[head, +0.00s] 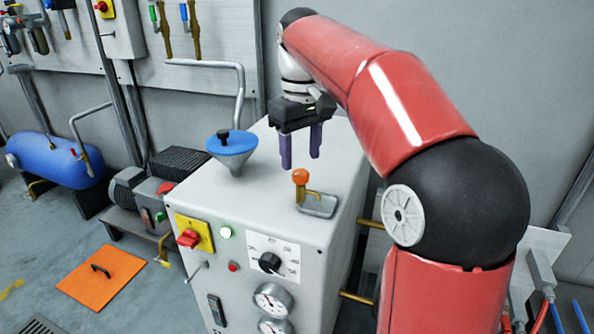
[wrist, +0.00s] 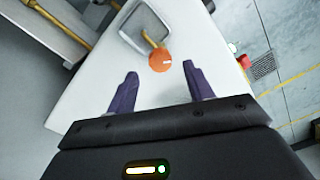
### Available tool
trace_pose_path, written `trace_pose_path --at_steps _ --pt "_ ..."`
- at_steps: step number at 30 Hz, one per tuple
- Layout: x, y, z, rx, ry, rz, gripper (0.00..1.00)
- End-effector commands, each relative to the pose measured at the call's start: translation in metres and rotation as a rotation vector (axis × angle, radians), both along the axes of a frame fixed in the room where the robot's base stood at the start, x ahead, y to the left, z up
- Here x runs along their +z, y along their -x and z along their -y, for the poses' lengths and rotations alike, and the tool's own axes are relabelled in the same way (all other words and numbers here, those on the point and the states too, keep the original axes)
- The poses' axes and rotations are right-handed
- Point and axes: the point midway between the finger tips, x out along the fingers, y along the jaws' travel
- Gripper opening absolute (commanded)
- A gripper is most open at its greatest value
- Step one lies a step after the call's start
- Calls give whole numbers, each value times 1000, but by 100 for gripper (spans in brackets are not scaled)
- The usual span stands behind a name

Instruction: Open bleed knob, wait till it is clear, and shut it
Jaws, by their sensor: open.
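The bleed knob (head: 301,176) is a round orange knob on a short brass stem with a small brass spout. It stands on top of the white machine cabinet (head: 265,200), near its front right edge. A small grey tray (head: 318,206) sits under the spout. My gripper (head: 301,163) is open and empty, pointing down above the cabinet top, behind the knob in the head view. In the wrist view the knob (wrist: 160,60) shows beyond and between the two purple fingertips (wrist: 161,75), not touching them. I cannot make out any liquid at the spout.
A funnel with a blue lid (head: 232,145) stands left of my gripper, below a bent grey pipe (head: 215,64). The cabinet front carries a red switch (head: 188,238), a black dial (head: 270,263) and gauges (head: 272,299). The cabinet top around the knob is mostly clear.

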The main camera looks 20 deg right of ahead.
Motion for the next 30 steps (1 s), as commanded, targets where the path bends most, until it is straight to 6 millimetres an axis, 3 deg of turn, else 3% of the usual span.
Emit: trace_pose_path --at_steps 6,17,27,30 --pt "-30 1 0 0 0 -1 52" --pt "-37 0 0 0 0 1 52" --pt "-37 0 0 -1 1 1 10" --pt "-37 0 0 -1 1 1 7"
